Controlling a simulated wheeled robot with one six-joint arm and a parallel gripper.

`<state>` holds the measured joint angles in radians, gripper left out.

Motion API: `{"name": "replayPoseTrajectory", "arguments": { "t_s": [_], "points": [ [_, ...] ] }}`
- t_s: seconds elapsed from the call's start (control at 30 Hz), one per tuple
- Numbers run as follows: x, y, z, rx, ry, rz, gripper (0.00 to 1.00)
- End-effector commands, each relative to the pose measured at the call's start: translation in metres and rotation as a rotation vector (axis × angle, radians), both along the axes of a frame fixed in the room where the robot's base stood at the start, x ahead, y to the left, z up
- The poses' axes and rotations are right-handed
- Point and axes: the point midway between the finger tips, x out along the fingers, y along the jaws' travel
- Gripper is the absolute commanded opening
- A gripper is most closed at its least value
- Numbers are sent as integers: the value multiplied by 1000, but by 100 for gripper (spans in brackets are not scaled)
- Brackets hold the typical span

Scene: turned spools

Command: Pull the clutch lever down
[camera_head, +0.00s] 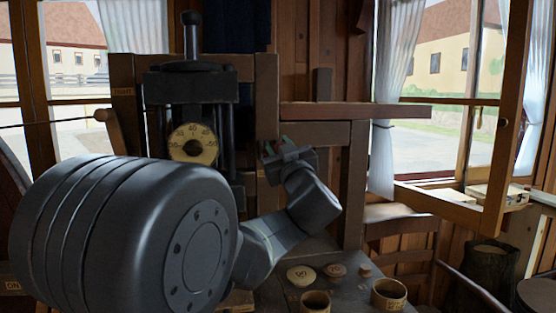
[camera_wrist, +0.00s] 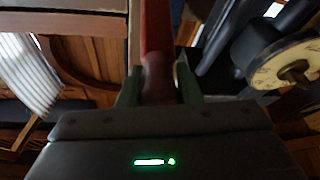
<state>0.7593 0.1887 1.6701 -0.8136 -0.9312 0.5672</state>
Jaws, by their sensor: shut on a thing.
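A reddish-brown turned handle, which I take as the clutch lever (camera_wrist: 157,75), stands between my two green finger pads in the wrist view. My gripper (camera_wrist: 158,92) is shut on this handle. The lever's shaft runs upward in the wrist view, away from the fingers. In the head view my gripper (camera_head: 275,147) is right of the dial, in front of the wooden frame. The gripped handle cannot be made out clearly there.
A black machine column carries a round yellowish dial (camera_head: 193,145). A dark red horizontal beam (camera_head: 355,110) runs above and right of my gripper. Below stands a bench (camera_head: 345,292) with small round wooden pieces and two cups (camera_head: 389,294). A chair (camera_head: 400,229) is at right.

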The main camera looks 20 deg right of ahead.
Motion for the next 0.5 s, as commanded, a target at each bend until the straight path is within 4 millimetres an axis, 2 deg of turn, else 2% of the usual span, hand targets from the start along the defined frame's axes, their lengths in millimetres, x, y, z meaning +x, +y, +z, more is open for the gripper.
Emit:
{"name": "replayPoseTrajectory", "arguments": {
  "t_s": [0.03,0.5],
  "points": [
    [0,0,-11,-4,-18,0,0],
    [-4,1,-26,-7,-31,0,0]
  ]
}}
